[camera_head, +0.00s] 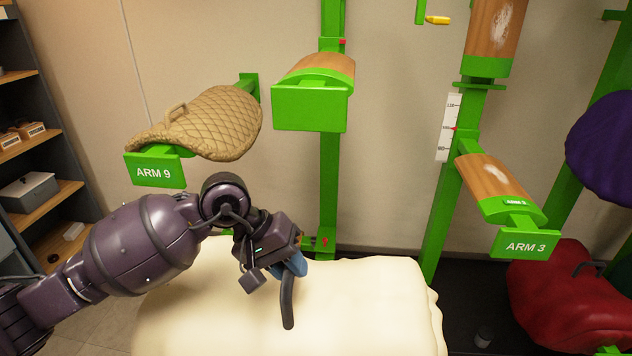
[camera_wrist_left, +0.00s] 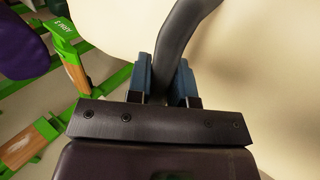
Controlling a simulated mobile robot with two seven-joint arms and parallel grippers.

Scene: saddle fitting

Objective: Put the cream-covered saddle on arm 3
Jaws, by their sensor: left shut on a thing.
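The cream-covered saddle (camera_head: 390,300) fills the lower middle of the head view, large and smooth. A dark curved handle (camera_head: 287,303) stands on it. My left gripper (camera_head: 296,266) is shut on this handle, and the left wrist view shows its blue fingers (camera_wrist_left: 165,85) on both sides of the dark handle (camera_wrist_left: 183,40). The saddle's underside is hidden. Arm 3 (camera_head: 493,182) is a bare wood-topped green bracket at the right, with its label (camera_head: 525,245) on the front. It is apart from the saddle, to the right of and behind it. My right gripper is not in view.
A tan quilted saddle (camera_head: 215,122) sits on arm 9 (camera_head: 155,170) at the left. An empty wood-topped arm (camera_head: 312,95) stands at the centre. A purple saddle (camera_head: 605,145) and a red saddle (camera_head: 575,305) are close to arm 3's right. Shelves (camera_head: 40,190) line the far left.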

